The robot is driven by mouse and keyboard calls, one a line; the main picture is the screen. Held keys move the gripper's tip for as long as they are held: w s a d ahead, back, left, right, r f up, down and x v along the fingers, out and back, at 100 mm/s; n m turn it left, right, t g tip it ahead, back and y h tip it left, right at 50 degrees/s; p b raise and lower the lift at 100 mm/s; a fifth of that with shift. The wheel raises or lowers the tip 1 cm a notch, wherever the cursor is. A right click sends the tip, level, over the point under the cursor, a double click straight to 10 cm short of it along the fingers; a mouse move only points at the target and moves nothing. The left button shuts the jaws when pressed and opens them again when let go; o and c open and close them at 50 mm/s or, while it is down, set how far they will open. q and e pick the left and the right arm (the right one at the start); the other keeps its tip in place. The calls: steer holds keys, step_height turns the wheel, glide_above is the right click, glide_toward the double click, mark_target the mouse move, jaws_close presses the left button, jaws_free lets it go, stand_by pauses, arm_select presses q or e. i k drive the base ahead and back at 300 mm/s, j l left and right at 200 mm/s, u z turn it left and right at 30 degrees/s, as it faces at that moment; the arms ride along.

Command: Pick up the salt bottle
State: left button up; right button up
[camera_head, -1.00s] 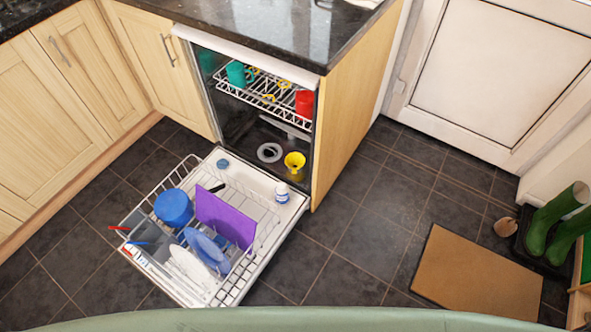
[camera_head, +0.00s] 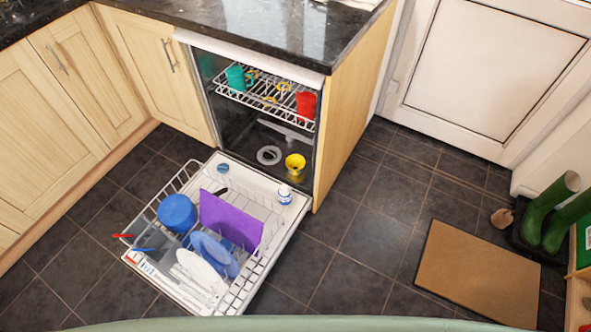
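A small white bottle with a blue band and cap (camera_head: 285,195), which looks like the salt bottle, stands on the right side of the open dishwasher door (camera_head: 296,213). It is beside the lower rack, near the yellow funnel-like piece (camera_head: 295,164). Neither of my grippers is in the picture, and nothing touches the bottle.
The lower rack (camera_head: 180,178) holds a purple board (camera_head: 230,220), a blue pot (camera_head: 177,213) and plates (camera_head: 200,270). The upper rack (camera_head: 270,100) holds a green mug (camera_head: 237,78) and a red mug (camera_head: 306,104). Boots (camera_head: 548,212) and a brown mat (camera_head: 478,272) lie right. Tiled floor between is free.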

mark_target(284, 194)
steer(key=l+u, duration=0.5)
steer(key=l, duration=0.8)
steer(key=k, duration=0.05)
